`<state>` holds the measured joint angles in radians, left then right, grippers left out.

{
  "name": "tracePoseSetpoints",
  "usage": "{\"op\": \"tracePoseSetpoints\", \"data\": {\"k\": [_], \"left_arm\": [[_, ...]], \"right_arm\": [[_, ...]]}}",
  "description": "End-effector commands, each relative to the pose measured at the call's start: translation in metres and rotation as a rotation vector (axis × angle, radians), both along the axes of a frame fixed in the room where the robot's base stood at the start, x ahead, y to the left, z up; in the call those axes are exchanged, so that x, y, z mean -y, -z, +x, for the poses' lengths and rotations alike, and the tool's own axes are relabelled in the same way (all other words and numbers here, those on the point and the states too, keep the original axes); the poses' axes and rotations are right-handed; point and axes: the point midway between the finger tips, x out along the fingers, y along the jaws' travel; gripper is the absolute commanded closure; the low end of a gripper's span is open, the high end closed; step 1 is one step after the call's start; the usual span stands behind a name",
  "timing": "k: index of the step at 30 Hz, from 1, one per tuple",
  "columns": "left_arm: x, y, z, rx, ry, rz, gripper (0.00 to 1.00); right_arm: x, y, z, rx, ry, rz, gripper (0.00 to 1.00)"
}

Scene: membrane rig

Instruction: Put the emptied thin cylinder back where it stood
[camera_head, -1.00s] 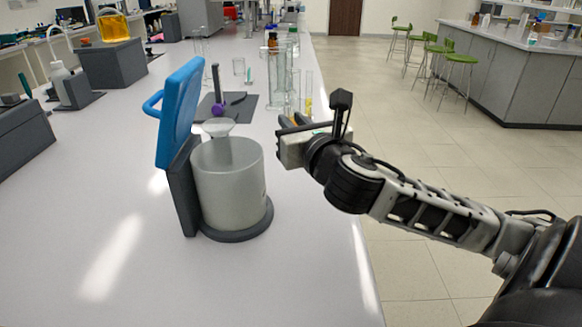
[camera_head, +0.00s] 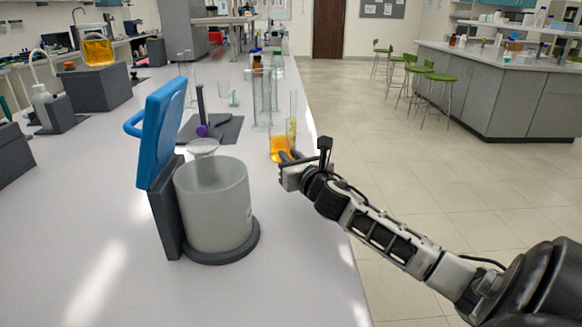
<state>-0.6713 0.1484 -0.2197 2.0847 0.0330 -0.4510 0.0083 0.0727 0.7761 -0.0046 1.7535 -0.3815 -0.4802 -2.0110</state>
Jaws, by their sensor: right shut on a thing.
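A thin clear cylinder (camera_head: 293,110) stands upright just above my right gripper (camera_head: 287,165), at the right edge of the bench. My right gripper is shut, with the cylinder's lower part between or behind its fingers; the exact contact is hidden. No liquid shows in the cylinder's upper part. A glass vessel with orange liquid (camera_head: 279,147) is close behind the fingers. A wider tall clear cylinder (camera_head: 262,100) stands just to the left and behind. My left gripper is out of view.
A large pale container (camera_head: 214,205) with an upright blue lid (camera_head: 164,125) stands at the near left of the gripper. A dark mat (camera_head: 228,130) holds a purple-ended tool. Bench surface (camera_head: 285,245) in front of the gripper is clear.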

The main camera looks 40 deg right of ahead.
Motion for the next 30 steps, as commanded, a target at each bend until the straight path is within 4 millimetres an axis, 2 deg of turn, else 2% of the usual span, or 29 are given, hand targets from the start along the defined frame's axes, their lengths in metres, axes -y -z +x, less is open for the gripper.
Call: {"op": "tracePoseSetpoints", "data": {"k": [1,3,16,17,18,30], "left_arm": [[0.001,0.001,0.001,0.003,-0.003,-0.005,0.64],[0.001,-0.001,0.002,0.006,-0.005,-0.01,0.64],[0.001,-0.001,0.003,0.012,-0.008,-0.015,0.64],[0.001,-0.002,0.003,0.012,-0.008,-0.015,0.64],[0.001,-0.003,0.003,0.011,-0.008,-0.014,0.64],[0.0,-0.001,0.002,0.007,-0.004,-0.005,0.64]], "right_arm": [[-0.001,0.011,0.0,-0.003,0.001,0.007,1.0],[-0.001,0.018,0.0,-0.002,0.001,0.005,1.0],[-0.001,0.024,-0.001,-0.002,-0.001,0.001,1.0],[-0.001,0.023,-0.001,-0.002,-0.001,0.002,0.74],[-0.001,0.023,-0.001,-0.002,0.0,0.001,0.63],[-0.002,0.021,-0.004,-0.004,0.0,-0.001,0.61]]}}
